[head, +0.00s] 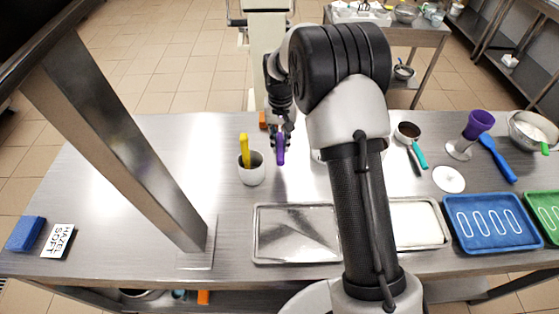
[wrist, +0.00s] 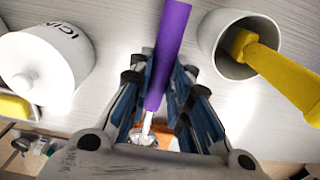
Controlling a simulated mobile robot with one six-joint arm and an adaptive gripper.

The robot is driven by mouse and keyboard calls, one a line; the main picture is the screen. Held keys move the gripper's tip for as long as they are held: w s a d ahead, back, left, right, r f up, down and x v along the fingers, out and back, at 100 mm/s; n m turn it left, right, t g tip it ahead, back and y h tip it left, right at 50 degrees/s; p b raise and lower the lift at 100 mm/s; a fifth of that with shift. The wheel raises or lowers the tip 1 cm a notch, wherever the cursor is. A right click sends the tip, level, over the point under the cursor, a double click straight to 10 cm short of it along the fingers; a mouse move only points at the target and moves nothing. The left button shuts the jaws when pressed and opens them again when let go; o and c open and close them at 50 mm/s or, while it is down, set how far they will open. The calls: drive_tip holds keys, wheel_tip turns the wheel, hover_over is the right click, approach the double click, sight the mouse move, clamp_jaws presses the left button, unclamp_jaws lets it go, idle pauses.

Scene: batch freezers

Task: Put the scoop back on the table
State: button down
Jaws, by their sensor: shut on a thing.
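My gripper (head: 281,142) is shut on the purple handle of the scoop (head: 281,157), over the back middle of the steel table (head: 120,190). In the wrist view the purple scoop handle (wrist: 168,50) runs up between the fingers of my gripper (wrist: 160,92), and a thin metal shaft shows below it. The scoop's far end is hard to make out. I cannot tell how high the scoop is above the table.
A white cup (head: 251,176) with a yellow-handled tool (head: 244,148) stands just left of the scoop. A white lidded pot (wrist: 45,75) is on its other side. A metal tray (head: 297,233) lies in front. The table left of the cup is clear up to a grey post (head: 130,150).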

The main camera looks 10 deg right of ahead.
wheel_tip(320, 180, down, 8)
drive_tip(key=shift+f+b, duration=0.15)
drive_tip(key=shift+b, duration=0.6)
drive_tip(key=shift+f, duration=0.2)
drive_tip(key=c, duration=1.5)
unclamp_jaws()
drive_tip(key=shift+r, duration=0.1)
